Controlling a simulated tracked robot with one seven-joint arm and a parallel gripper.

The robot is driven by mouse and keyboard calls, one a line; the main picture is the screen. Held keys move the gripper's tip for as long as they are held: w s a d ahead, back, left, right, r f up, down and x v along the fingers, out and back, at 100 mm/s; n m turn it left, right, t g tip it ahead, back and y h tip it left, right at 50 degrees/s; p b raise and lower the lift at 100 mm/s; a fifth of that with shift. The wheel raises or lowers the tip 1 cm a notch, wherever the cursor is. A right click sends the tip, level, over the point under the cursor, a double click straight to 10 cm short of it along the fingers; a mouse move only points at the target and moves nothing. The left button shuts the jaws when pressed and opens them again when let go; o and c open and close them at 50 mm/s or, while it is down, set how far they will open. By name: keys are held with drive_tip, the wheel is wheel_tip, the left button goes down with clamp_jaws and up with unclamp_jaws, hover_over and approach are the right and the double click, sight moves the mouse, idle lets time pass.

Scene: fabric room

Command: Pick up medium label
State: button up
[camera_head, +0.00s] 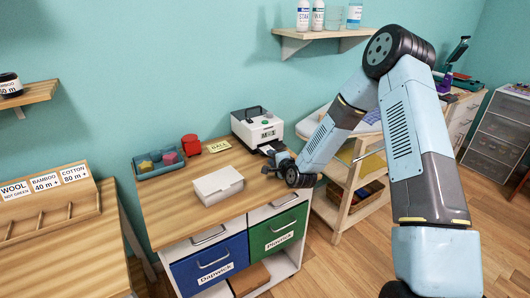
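A white label printer (257,127) with a dark top handle stands at the back right of the wooden cabinet top. Small dark-framed lettering shows on its front, too small to read surely. A pale patch (267,149) at its front lower edge may be a label; I cannot tell its size. My gripper (277,158) is just in front of the printer, low over the cabinet's right edge. Its fingers are small and dark, and I cannot see whether they are open or hold anything.
A white box (218,185) sits at the cabinet's front, left of my gripper. Blue (210,265) and green (279,231) drawers are shut below.

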clamp_jaws()
idle(1.3)
